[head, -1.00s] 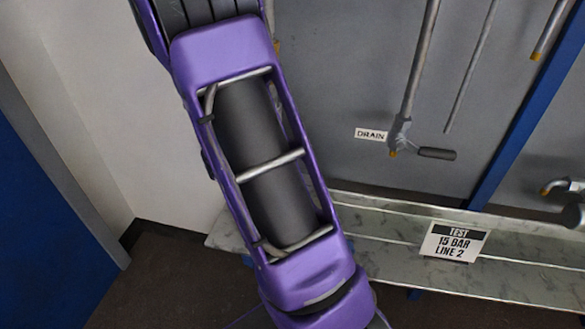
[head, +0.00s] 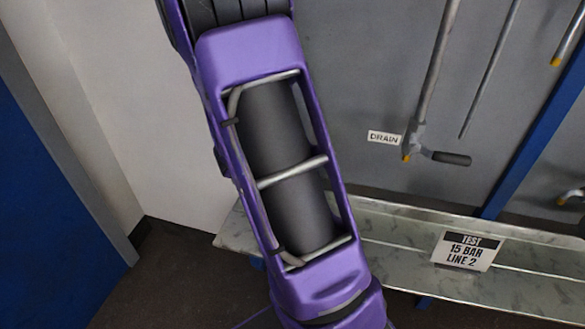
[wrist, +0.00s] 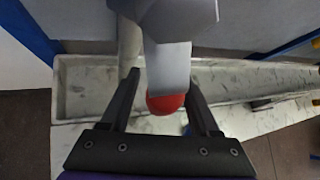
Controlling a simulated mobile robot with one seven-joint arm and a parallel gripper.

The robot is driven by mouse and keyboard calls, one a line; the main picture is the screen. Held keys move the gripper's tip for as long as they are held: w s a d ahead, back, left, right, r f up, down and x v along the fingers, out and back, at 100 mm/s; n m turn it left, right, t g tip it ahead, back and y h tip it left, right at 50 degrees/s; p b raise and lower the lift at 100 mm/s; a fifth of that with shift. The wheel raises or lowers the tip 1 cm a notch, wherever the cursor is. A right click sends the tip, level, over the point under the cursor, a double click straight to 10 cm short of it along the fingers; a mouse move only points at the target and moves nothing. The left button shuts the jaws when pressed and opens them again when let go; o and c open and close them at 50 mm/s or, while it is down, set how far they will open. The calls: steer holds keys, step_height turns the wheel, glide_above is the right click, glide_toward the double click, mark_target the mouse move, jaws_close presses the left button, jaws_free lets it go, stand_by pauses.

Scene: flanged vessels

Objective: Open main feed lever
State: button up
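A flat grey lever with a red end (wrist: 165,103) hangs from a grey fitting (wrist: 178,18) in the wrist view. No label shows on it, so I cannot confirm that it is the main feed lever. My gripper (wrist: 163,82) has its two dark fingers apart, one on each side of the lever. A gap shows at the left finger; the right finger looks close to the lever, and I cannot tell if it touches. The head view shows my purple arm, but not the gripper or this lever.
A drain pipe (head: 436,75) with a dark-handled lever (head: 452,158) and a DRAIN label (head: 384,138) is on the grey panel. A metal ledge (head: 395,237) with a "TEST 15 BAR LINE 2" sign (head: 466,250) runs below. A blue post (head: 535,110) stands right.

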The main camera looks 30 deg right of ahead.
steer(key=shift+r, duration=0.1)
steer(key=p+v, duration=0.4)
steer(key=v, duration=1.3)
steer(key=shift+a, duration=0.2)
